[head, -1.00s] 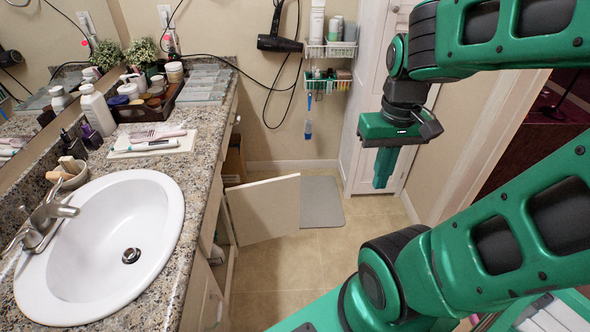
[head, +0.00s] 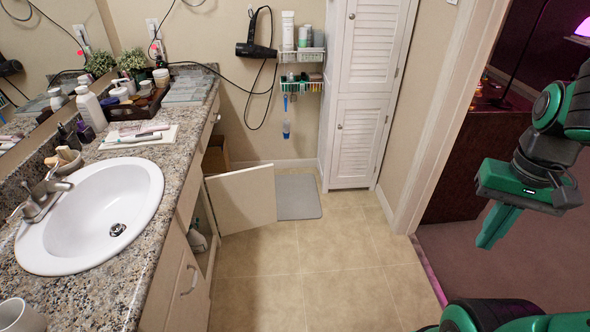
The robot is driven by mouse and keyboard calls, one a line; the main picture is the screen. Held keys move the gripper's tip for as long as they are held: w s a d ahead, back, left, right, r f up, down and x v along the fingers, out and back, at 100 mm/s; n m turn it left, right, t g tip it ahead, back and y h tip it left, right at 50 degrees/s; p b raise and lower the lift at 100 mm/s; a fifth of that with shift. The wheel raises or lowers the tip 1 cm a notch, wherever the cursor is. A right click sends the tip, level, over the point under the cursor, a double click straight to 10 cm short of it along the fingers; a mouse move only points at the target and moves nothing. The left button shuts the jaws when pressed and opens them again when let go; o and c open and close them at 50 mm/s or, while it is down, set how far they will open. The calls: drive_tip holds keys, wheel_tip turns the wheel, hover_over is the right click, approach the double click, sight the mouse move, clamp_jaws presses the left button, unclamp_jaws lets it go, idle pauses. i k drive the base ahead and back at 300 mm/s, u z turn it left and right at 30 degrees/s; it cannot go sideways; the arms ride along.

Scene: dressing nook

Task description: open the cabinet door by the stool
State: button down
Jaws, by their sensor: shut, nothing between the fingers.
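A white cabinet door (head: 240,199) under the counter stands swung well out over the floor, with the dark opening of its cabinet (head: 203,220) showing behind its left edge. No stool shows in this view. My gripper (head: 488,242) is at the right of the picture, fingers together, pointing down and empty. It is well apart from the open door, in front of the doorway with the dark reddish floor.
The granite counter (head: 171,195) with a white sink (head: 90,215) runs along the left. A closed drawer or door with a handle (head: 190,280) is below it. A tall louvered cabinet (head: 361,130) stands shut at the back. A grey mat (head: 297,197) lies on open tile floor (head: 320,260).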

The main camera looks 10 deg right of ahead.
sight(242, 200)
drive_tip(key=z, duration=0.7)
drive_tip(key=i, duration=1.2)
drive_tip(key=u, duration=0.5)
drive_tip(key=i, duration=1.05)
drive_tip(key=u, duration=1)
drive_tip(key=i, duration=0.5)
drive_tip(key=u, duration=0.3)
